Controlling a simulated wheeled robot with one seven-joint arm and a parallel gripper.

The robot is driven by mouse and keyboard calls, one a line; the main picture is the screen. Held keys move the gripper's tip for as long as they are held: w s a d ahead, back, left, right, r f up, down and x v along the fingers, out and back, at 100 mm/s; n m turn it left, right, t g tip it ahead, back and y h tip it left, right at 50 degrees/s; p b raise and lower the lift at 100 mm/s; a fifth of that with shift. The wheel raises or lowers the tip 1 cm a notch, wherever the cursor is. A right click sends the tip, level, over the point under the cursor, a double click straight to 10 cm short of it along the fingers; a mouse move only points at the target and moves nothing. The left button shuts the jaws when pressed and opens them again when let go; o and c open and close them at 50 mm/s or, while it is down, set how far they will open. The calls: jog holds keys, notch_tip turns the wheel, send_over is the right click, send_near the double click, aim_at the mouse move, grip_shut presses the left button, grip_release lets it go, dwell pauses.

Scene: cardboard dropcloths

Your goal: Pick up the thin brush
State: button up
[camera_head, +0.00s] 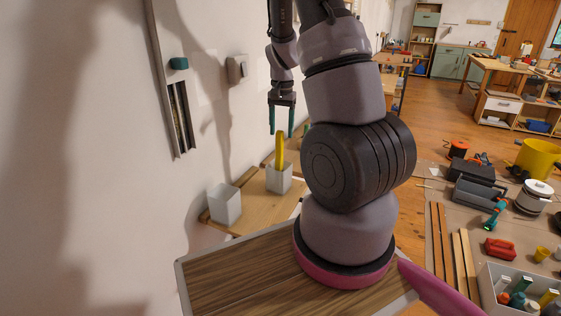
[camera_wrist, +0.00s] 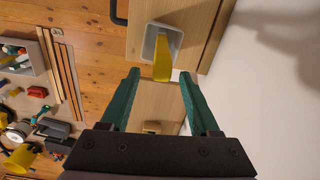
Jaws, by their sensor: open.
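A slim yellow object, which looks like the thin brush (camera_head: 279,150), stands upright in a white square cup (camera_head: 279,182) on a wooden surface by the wall. No bristles can be made out. My gripper (camera_head: 281,122) is open and empty, its two green fingers pointing down just above the yellow object's top. In the wrist view, the yellow brush (camera_wrist: 162,60) shows in its cup (camera_wrist: 149,42), just beyond the fingertips of my gripper (camera_wrist: 159,75) and roughly between them. The fingers do not appear to touch it.
A second white cup (camera_head: 225,204) stands left of the first on the same wooden top (camera_head: 262,208). The wall (camera_head: 110,150) is close on the left. Tools, wood strips (camera_head: 463,265) and a crate (camera_head: 490,290) cover the dropcloth at right.

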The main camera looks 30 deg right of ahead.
aim_at(279, 146)
jog(key=f, duration=0.4)
jog(key=a+f, duration=0.1)
jog(key=f, duration=0.1)
jog(key=shift+s+f, duration=0.2)
jog(key=shift+f, duration=0.05)
grip_shut()
